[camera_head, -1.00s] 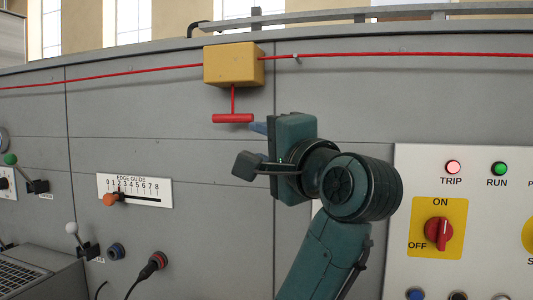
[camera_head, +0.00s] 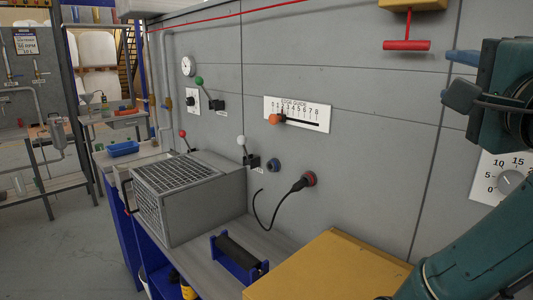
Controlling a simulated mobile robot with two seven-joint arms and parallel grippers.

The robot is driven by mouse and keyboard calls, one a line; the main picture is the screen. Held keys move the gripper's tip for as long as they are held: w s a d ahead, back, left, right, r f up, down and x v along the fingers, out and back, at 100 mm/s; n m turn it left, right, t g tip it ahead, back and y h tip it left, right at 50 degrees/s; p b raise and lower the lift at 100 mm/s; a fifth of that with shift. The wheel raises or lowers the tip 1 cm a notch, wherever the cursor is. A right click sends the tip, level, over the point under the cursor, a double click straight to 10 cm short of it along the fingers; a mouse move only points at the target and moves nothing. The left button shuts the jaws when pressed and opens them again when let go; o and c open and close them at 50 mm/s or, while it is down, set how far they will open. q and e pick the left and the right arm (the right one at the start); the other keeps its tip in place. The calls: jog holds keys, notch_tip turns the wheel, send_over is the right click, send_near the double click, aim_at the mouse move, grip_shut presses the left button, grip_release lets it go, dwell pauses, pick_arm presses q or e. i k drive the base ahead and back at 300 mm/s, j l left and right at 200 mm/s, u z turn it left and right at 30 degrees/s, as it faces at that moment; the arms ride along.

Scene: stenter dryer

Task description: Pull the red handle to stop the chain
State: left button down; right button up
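The red T-shaped handle (camera_head: 407,45) hangs from the yellow box (camera_head: 412,4) at the top right of the head view. The box is cut off by the top edge. A red cord (camera_head: 215,19) runs along the upper part of the grey machine panel. My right gripper (camera_head: 456,75) is at the right edge, to the right of and a little below the handle, apart from it. Its two fingers stand apart with nothing seen between them. My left gripper is out of view.
A grey slotted box (camera_head: 180,195) stands on a bench at lower left, with a blue-framed roller (camera_head: 238,258) near it. A yellow surface (camera_head: 325,268) lies at bottom centre. Levers and an edge guide scale (camera_head: 297,113) sit on the panel. Open floor (camera_head: 80,250) lies at left.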

aim_at(405, 45)
jog(key=k, duration=0.85)
